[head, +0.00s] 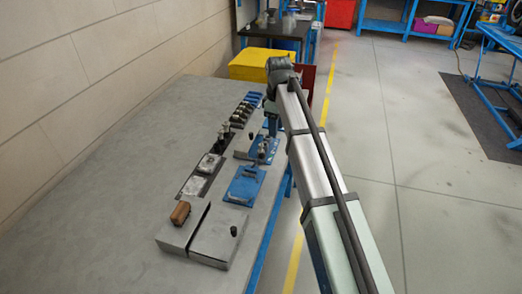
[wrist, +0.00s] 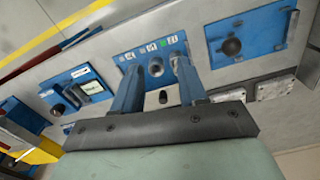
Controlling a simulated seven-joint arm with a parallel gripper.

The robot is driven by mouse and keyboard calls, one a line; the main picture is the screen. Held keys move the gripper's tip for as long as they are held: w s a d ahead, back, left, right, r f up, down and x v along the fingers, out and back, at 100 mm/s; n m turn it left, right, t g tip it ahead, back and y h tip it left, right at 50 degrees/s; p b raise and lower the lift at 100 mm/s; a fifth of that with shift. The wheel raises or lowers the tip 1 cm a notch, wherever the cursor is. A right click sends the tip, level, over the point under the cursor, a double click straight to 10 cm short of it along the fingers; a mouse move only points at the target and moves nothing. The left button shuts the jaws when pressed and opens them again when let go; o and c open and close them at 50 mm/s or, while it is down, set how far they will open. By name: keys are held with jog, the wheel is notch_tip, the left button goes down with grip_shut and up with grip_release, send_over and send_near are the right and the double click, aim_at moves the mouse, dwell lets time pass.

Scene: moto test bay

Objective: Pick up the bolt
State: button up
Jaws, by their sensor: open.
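My gripper (wrist: 160,66) is open and empty, with its two blue-grey fingers apart above the workbench. In the head view my gripper (head: 272,128) points down over the bench's right part, near a blue panel (head: 264,158). In the wrist view a small dark upright cylinder (wrist: 164,98) shows between the fingers, apart from both. It may be the bolt, but it is too small to tell.
The grey workbench (head: 130,140) is bare on its left. Another blue panel (head: 244,185), a grey box (head: 215,238), a brown block (head: 180,212) and a row of dark fittings (head: 240,112) stand along its right. A yellow box (head: 262,66) stands beyond.

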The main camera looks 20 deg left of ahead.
jog(key=a+r+n, duration=0.2)
jog(key=a+r, duration=0.2)
jog(key=r, duration=0.2)
send_over(261, 145)
jog(key=w, duration=0.1)
notch_tip(261, 145, down, 8)
jog(key=shift+f, duration=0.2)
jog(key=shift+s+f, duration=0.2)
jog(key=shift+f, duration=1.15)
jog(key=shift+s+f, duration=0.15)
jog(key=shift+f, duration=1.15)
grip_shut()
